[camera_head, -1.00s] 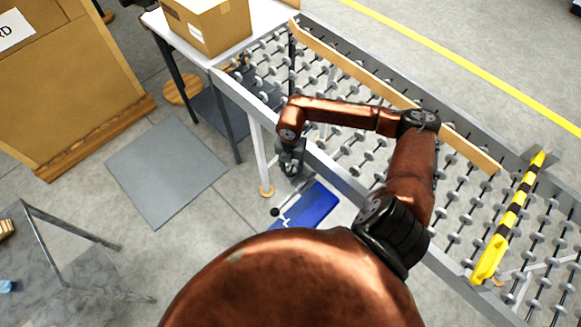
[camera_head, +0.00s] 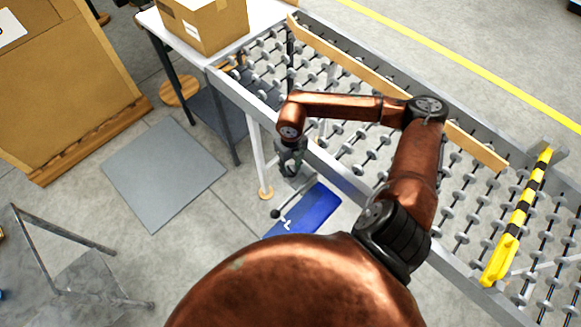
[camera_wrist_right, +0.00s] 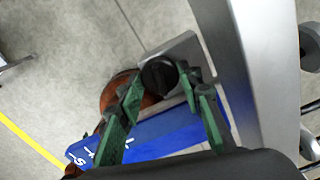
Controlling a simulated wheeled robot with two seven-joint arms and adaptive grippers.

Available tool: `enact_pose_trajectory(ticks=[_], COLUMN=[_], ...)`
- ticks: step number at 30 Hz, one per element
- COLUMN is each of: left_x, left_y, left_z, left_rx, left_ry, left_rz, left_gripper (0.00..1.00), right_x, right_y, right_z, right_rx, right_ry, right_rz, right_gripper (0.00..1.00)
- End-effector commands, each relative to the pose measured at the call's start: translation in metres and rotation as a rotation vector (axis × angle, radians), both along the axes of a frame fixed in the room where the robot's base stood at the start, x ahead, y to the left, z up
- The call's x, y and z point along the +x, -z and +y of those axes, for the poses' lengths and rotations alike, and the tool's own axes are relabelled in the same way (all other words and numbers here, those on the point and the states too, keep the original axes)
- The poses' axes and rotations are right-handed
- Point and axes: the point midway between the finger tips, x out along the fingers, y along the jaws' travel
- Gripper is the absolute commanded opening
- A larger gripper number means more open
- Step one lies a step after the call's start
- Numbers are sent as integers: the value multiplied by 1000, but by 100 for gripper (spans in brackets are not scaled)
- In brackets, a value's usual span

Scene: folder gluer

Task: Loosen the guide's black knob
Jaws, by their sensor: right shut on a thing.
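The black knob (camera_wrist_right: 159,76) shows in the wrist view as a round dark cap with a ridge across it, on a grey metal bracket (camera_wrist_right: 184,50). My right gripper (camera_wrist_right: 161,80) has its green fingers on both sides of the knob and is shut on it. A long wooden guide bar (camera_head: 374,78) lies along the roller conveyor. My left gripper is in neither view.
The conveyor's metal side rail (camera_wrist_right: 245,70) runs close beside the right finger. A blue panel (camera_head: 306,209) and a lever with a black ball (camera_head: 275,213) are below the gripper. A yellow-black bar (camera_head: 517,216) crosses the conveyor. A cardboard box (camera_head: 207,22) stands on the table behind.

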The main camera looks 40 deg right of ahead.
Motion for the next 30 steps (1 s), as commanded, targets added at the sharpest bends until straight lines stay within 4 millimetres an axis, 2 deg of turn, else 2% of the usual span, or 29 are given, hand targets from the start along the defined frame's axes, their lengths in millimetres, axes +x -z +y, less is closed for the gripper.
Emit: enact_pose_trajectory(ticks=[10, 25, 26, 30], left_x=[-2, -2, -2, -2], left_y=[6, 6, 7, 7], left_z=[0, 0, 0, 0], left_rx=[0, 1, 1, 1], left_ry=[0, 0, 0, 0], left_rz=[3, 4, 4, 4], left_gripper=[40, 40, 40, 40], right_x=[0, 0, 0, 0], right_y=[0, 0, 0, 0], right_z=[0, 0, 0, 0], right_rx=[-1, -1, -1, -1], right_ry=[-124, -141, -141, -140], right_rz=[-1, -1, -1, -1], right_gripper=[9, 9, 34, 44])
